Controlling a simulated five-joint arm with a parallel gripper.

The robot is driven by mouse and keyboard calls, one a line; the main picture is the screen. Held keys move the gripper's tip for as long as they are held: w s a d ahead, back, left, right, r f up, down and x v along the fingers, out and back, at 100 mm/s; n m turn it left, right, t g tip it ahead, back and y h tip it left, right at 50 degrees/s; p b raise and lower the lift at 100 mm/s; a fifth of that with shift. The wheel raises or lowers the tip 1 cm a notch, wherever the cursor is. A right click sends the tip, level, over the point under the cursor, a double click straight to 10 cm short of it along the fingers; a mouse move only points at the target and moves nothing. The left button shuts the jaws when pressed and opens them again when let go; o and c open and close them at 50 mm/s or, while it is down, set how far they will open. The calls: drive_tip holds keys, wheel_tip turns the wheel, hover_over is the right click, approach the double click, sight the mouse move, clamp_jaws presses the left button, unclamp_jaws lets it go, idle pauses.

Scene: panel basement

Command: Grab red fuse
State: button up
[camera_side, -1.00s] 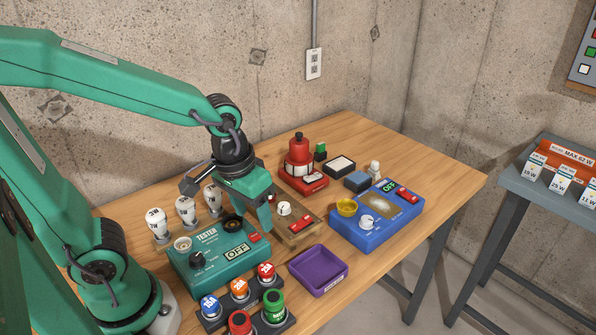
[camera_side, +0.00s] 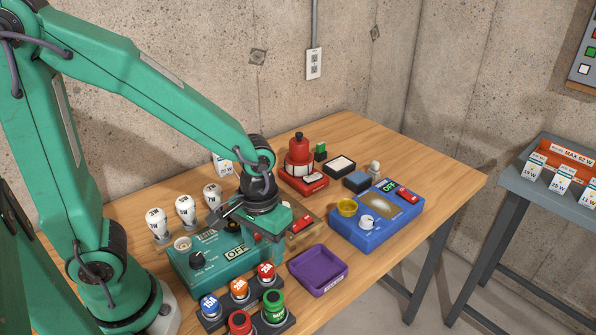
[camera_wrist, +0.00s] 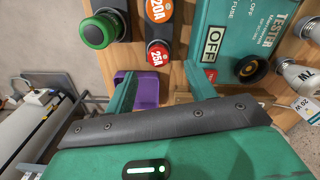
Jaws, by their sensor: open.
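The red fuse (camera_side: 267,272) marked 25A is a round cap in a dark rack, beside the orange and blue fuses. In the wrist view the red fuse (camera_wrist: 158,55) shows just beyond the space between the fingers. My gripper (camera_side: 268,247) is open and empty, above and behind the red fuse at the tester's right end. In the wrist view my gripper's two fingers (camera_wrist: 161,82) stand wide apart. The fingers look clear of the fuse.
The blue device (camera_side: 372,230) and red lamp (camera_side: 298,155) are farther back. Several bulbs (camera_side: 186,208) stand behind the tester. Wood is bare at the right.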

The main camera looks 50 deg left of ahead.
sight(266, 268)
drive_tip(key=shift+f, duration=0.25)
drive_tip(key=shift+d+f, duration=0.15)
drive_tip(key=shift+f, duration=2.45)
drive_tip(key=shift+c, duration=0.4)
drive_tip(key=c, duration=1)
